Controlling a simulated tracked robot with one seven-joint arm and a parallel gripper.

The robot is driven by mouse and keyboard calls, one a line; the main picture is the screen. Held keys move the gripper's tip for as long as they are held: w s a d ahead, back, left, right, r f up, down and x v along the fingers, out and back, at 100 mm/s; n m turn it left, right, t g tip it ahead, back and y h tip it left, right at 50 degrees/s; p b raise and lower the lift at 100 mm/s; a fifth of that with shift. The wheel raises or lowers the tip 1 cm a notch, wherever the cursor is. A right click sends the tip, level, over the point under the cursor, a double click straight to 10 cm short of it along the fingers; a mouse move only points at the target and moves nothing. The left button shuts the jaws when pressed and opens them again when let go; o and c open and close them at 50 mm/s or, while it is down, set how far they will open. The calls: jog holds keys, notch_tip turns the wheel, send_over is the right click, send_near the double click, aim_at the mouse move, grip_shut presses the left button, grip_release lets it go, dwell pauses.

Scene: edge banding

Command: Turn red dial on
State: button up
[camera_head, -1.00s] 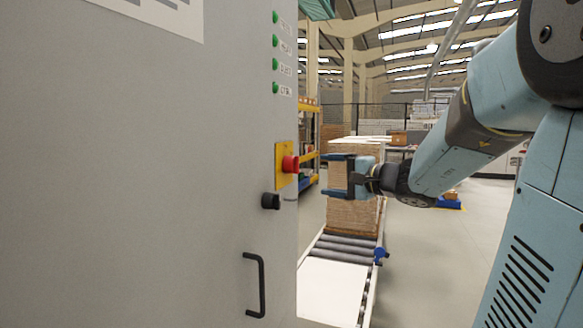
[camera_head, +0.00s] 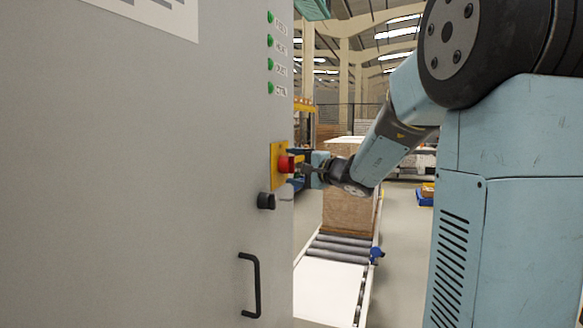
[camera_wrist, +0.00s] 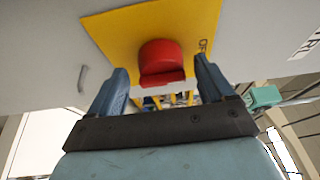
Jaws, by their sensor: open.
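The red dial (camera_head: 285,164) sticks out from a yellow plate (camera_head: 275,152) near the right edge of the grey cabinet face. In the wrist view the red dial (camera_wrist: 160,60) sits on its yellow plate (camera_wrist: 115,35), with part of an "OFF" label beside it. My gripper (camera_wrist: 162,75) is open, with one blue finger on each side of the dial's near end. I cannot tell whether the fingers touch it. In the head view my gripper (camera_head: 293,168) is right at the dial and partly hidden behind it and the cabinet edge.
A black knob (camera_head: 266,201) sits below the dial, and a black handle (camera_head: 251,285) is lower on the cabinet. Green indicator lights (camera_head: 270,42) run up the panel. A roller conveyor (camera_head: 340,248) with stacked boards (camera_head: 348,208) stands behind to the right.

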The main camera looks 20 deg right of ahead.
jog(key=shift+x, duration=0.75)
jog(key=shift+f, duration=0.1)
jog(key=c, duration=1)
